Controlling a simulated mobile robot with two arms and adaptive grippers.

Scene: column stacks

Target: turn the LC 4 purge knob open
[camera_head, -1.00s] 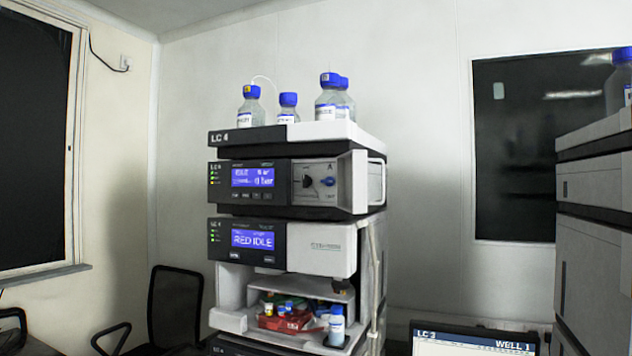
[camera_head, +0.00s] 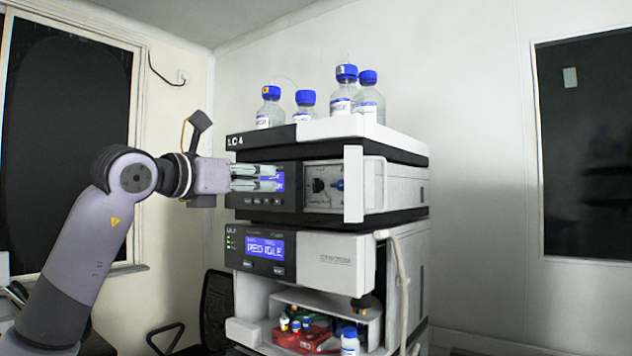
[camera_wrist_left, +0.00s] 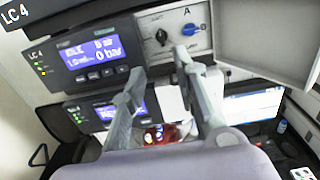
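The LC 4 stack (camera_head: 275,141) stands in the middle of the head view. Its pump module has a black knob (camera_head: 318,185) with a blue knob (camera_head: 337,184) to its right. Both show in the left wrist view, black knob (camera_wrist_left: 161,36) and blue knob (camera_wrist_left: 190,29), under a letter A. I cannot read which is labelled purge. My left gripper (camera_head: 282,178) is in front of the pump display, left of the knobs. In the wrist view its fingers (camera_wrist_left: 162,64) are apart and empty, just below the black knob. My right gripper is not in view.
The pump's white door (camera_head: 353,185) stands open to the right of the knobs. Several blue-capped bottles (camera_head: 368,98) stand on top. A lower module (camera_head: 320,253) and a shelf with small bottles sit underneath.

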